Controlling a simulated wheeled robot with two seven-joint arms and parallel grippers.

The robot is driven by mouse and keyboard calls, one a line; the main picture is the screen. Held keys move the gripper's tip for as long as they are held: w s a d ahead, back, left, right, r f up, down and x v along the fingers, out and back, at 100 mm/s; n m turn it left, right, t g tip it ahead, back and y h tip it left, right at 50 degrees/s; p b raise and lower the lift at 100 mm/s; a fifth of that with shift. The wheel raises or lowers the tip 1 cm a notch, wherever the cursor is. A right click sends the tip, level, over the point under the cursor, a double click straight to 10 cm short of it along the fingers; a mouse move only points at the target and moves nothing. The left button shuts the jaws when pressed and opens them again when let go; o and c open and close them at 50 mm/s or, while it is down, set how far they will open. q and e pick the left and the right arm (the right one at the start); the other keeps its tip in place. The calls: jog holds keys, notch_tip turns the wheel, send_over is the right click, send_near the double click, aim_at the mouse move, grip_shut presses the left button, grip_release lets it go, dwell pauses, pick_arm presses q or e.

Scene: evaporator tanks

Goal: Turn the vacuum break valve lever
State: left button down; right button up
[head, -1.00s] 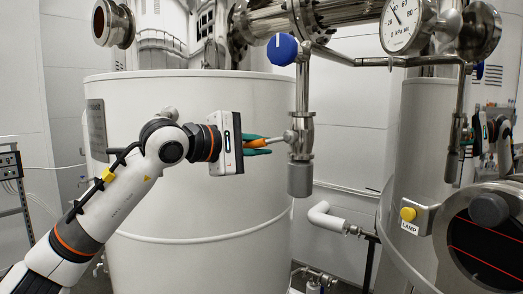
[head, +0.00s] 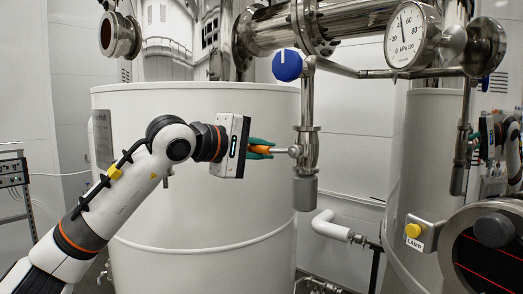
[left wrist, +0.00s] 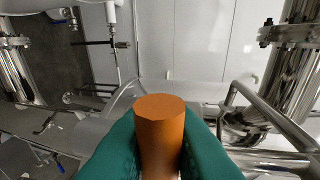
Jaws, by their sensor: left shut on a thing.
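The vacuum break valve (head: 305,152) is a shiny metal body on a vertical pipe, right of centre in the head view. Its lever (head: 281,151) points left, about level, and ends in an orange handle (head: 262,150). My left gripper (head: 260,149) has its green fingers shut around this handle. In the left wrist view the orange handle (left wrist: 160,125) stands between the two green fingers, touching both. The fingers hide part of the handle, and the valve body is not clear in that view.
A big white tank (head: 200,205) stands behind my left arm. A blue knob (head: 287,66) and a pressure gauge (head: 410,36) are above the valve, with steel pipes around them. A yellow lamp button (head: 413,230) is at lower right. A white pipe elbow (head: 328,226) is below the valve.

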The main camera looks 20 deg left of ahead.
pick_arm(q)
jog(key=c, duration=1.4)
grip_release()
jog(key=shift+r, duration=0.1)
jog(key=shift+s, duration=0.1)
jog(key=shift+s+a+b, duration=0.25)
jog(key=shift+b, duration=0.1)
jog(key=shift+b+v, duration=2.05)
jog(key=shift+v, duration=3.6)
